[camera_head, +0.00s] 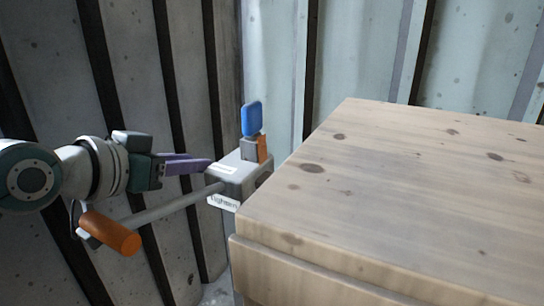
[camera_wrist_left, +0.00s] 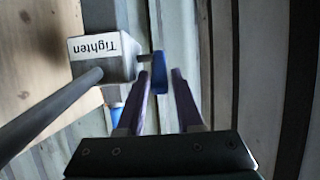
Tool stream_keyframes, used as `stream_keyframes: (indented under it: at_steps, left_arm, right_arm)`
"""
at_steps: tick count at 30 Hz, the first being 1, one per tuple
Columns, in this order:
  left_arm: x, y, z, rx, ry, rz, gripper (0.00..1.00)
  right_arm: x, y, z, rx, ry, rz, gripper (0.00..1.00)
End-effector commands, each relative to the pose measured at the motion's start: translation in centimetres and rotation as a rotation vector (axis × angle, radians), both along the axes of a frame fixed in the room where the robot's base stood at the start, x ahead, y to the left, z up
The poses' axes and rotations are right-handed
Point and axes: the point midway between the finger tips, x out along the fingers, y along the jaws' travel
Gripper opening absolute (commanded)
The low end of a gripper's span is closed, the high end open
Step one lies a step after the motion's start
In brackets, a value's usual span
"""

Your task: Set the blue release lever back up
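The blue release lever (camera_head: 252,118) points up from a grey block on the grey housing (camera_head: 238,172), with an orange piece (camera_head: 262,149) beside its base. In the left wrist view the blue pad (camera_wrist_left: 159,72) stands out from the box labelled "Tighten" (camera_wrist_left: 103,47). My left gripper (camera_head: 209,162) has purple fingers pointing at the housing, left of and lower than the blue pad. In the wrist view its fingers (camera_wrist_left: 160,72) are apart, with the pad near the left fingertip; contact cannot be told. My right gripper is not in view.
A grey rod runs from the housing to an orange crank handle (camera_head: 111,232) below my left arm. A wooden cabinet (camera_head: 400,190) fills the right side, close to the housing. Corrugated metal walls (camera_head: 360,50) stand behind.

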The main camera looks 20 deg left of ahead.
Motion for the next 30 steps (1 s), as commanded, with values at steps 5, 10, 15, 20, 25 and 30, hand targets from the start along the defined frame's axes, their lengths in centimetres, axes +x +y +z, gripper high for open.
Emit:
stream_keyframes:
  at_steps: [5, 10, 15, 20, 25, 30]
  left_arm:
    - [-0.03, 0.00, 0.01, 0.000, 0.000, 0.000, 0.20]
    - [-0.03, 0.01, 0.00, 0.000, 0.000, 0.000, 0.01]
    - [-0.04, 0.01, 0.01, 0.000, 0.000, 0.000, 0.00]
    - [-0.04, 0.02, 0.00, 0.000, 0.000, 0.000, 0.00]
    - [-0.04, 0.02, 0.00, 0.000, 0.000, 0.000, 0.00]
    - [-0.04, 0.02, 0.00, 0.000, 0.000, 0.000, 0.00]
  right_arm:
    - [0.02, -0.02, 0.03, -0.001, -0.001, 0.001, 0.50]
    - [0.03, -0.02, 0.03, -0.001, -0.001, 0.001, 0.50]
    - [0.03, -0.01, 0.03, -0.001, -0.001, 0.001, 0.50]
    - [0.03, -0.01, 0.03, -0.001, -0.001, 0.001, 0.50]
    - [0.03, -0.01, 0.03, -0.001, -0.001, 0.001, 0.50]
    - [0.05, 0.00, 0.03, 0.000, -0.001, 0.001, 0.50]
